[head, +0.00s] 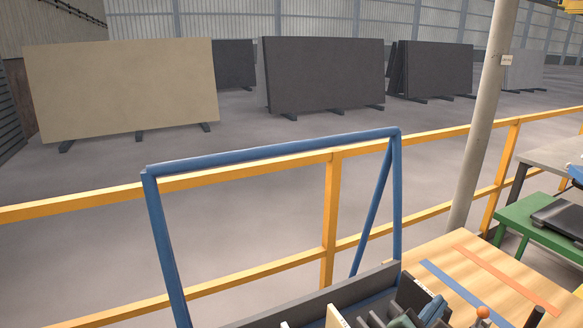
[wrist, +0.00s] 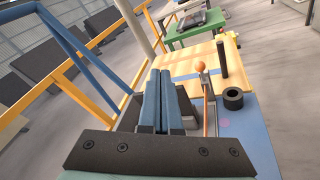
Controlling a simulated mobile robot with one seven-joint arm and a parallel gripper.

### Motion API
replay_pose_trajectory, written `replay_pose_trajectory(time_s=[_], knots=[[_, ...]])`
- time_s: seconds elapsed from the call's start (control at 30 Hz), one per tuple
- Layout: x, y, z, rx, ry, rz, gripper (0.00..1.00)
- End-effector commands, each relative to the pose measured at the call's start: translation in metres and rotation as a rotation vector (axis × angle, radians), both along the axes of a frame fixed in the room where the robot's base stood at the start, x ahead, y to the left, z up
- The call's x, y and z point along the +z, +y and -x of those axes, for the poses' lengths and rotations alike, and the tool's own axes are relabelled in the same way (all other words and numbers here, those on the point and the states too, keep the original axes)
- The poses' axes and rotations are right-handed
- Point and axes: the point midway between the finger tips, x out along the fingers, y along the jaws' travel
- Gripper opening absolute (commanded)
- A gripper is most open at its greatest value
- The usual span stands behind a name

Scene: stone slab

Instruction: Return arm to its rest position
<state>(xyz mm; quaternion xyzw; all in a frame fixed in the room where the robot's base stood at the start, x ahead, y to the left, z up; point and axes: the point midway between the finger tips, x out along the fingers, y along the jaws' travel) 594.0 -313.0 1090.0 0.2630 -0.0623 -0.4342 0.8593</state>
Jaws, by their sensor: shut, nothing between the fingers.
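My gripper (wrist: 159,72) shows in the wrist view, with its two blue fingers side by side and touching, and nothing between them. A dark plate with several screws crosses the bottom of that view in front of the fingers. The fingers point out over the bench, with dark rack parts close around and beneath them. Whether they touch anything there, I cannot tell. In the head view I cannot make out my gripper or arm for sure.
A blue frame (head: 270,152) rises beside the dark rack (head: 330,290). A yellow railing (head: 330,215) runs behind. Right of the fingers stand an orange-knobbed stick (wrist: 201,66), a black post (wrist: 222,60) and a black ring (wrist: 233,103). A wooden board (head: 455,262) lies beyond.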

Motion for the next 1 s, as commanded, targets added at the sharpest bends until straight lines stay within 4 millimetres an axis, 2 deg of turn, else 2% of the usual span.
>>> replay_pose_trajectory(time_s=[0.03, 0.13, 0.3, 0.37, 0.4, 0.47, 0.5, 0.6, 0.7, 0.8, 0.9, 1.0], knots=[[0.038, 0.017, -0.013, 0.034, -0.171, -0.086, 0.0], [0.105, 0.052, -0.028, 0.116, -0.504, -0.306, 0.0], [0.217, 0.12, -0.029, 0.315, -0.99, -0.721, 0.0], [0.255, 0.145, -0.022, 0.401, -1.135, -0.883, 0.0], [0.28, 0.162, -0.014, 0.462, -1.221, -0.993, 0.0], [0.316, 0.187, 0.0, 0.559, -1.336, -1.167, 0.0], [0.339, 0.203, 0.012, 0.628, -1.401, -1.287, 0.0], [0.392, 0.242, 0.048, 0.803, -1.518, -1.591, 0.0], [0.432, 0.273, 0.087, 0.963, -1.562, -1.872, 0.0], [0.458, 0.295, 0.121, 1.086, -1.554, -2.091, 0.0], [0.472, 0.308, 0.143, 1.161, -1.529, -2.232, 0.0], [0.478, 0.313, 0.153, 1.194, -1.513, -2.296, 0.0]])
